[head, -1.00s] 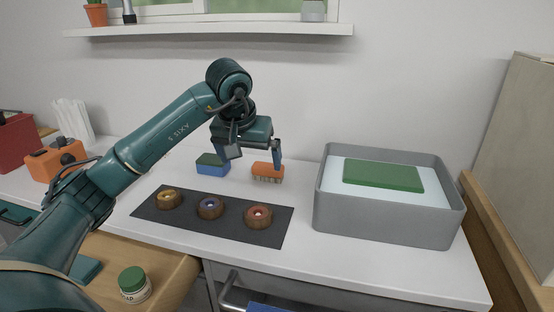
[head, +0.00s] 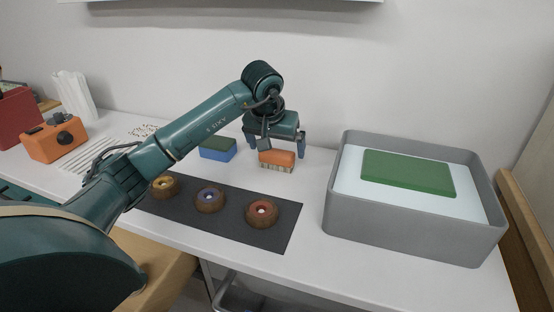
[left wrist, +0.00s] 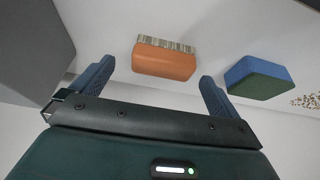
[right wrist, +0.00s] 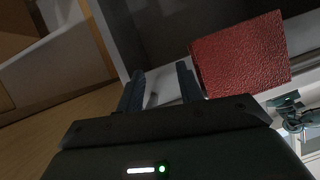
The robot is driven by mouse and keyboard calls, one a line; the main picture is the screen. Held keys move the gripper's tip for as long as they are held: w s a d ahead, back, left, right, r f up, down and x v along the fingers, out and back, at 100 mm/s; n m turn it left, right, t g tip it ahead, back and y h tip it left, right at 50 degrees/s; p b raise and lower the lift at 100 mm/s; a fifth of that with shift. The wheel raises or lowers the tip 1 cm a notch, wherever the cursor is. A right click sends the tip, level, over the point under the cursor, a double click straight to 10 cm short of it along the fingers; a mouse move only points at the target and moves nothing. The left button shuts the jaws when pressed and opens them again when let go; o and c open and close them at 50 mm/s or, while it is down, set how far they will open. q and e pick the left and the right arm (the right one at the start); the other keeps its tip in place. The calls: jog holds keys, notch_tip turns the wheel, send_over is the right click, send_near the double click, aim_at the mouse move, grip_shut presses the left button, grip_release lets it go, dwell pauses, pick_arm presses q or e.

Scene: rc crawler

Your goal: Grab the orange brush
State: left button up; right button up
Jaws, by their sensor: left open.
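The orange brush (head: 277,160) lies on the white counter, bristles toward the front, behind the dark mat. My left gripper (head: 284,150) is open above and around it in the head view, with fingers at its left and right. In the left wrist view the orange brush (left wrist: 164,60) shows ahead of the open fingers (left wrist: 158,82), between their lines, with nothing held. My right gripper (right wrist: 160,85) shows only in the right wrist view; its two fingers stand apart with nothing seen between them.
A blue and green sponge (head: 217,149) lies just left of the brush. A dark mat (head: 232,226) with several round brown pieces lies in front. A grey bin (head: 410,232) with a green block (head: 408,173) stands at right. A red textured thing (right wrist: 240,55) is beside my right gripper.

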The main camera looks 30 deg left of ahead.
aim_at(276, 153)
pick_arm(q)
jog(key=x, duration=0.5)
jog(key=shift+w+a, duration=0.15)
jog(key=shift+a, duration=0.2)
jog(key=c, duration=0.9)
